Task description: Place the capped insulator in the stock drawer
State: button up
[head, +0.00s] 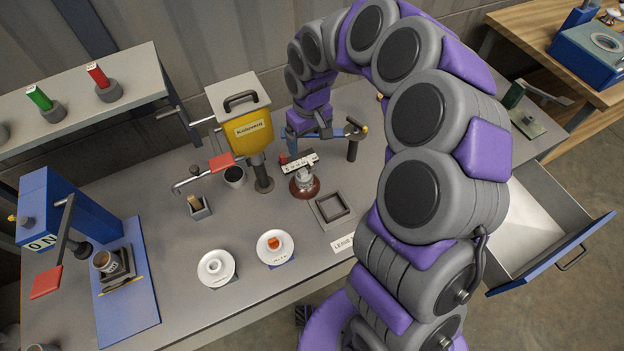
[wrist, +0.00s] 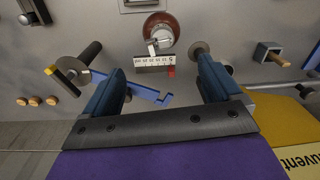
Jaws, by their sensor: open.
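A brown insulator (head: 305,187) with a metal cap on top stands upright on the bench, left of a square grey frame. It also shows in the wrist view (wrist: 160,25), beyond my fingers. My gripper (head: 309,137) is open and empty behind it, apart from it. In the wrist view the two blue fingers of my gripper (wrist: 162,78) are spread wide, with bench between them. The drawer (head: 525,232) at the right is pulled open; the part of its inside that shows looks empty. My arm hides some of the drawer's left side.
A white marked strip (head: 300,163) with a red end is by the cap. Two white insulators (head: 217,268) (head: 275,247) stand at the front. A yellow hopper (head: 250,130) and a hammer-like tool (head: 354,137) flank my gripper. A blue press (head: 60,215) stands left.

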jog(key=w+a+f, duration=0.2)
jog(key=a, duration=0.2)
send_over(302, 170)
jog(key=f, duration=0.4)
jog(key=f+b, duration=0.1)
jog(key=f, duration=0.1)
jog(key=shift+s+d+f, duration=0.1)
jog(key=shift+s+d, duration=0.05)
jog(key=shift+d, duration=0.2)
jog(key=f, duration=0.4)
jog(key=a+f, duration=0.1)
jog(key=f, duration=0.1)
jog(key=shift+b, duration=0.35)
jog(key=shift+d+f, duration=0.25)
notch_tip(302, 170, down, 5)
jog(key=shift+d+r+b, duration=0.15)
jog(key=shift+b, duration=0.25)
jog(key=shift+a+f, duration=0.2)
jog(key=shift+f, duration=0.2)
jog(key=shift+c, duration=0.2)
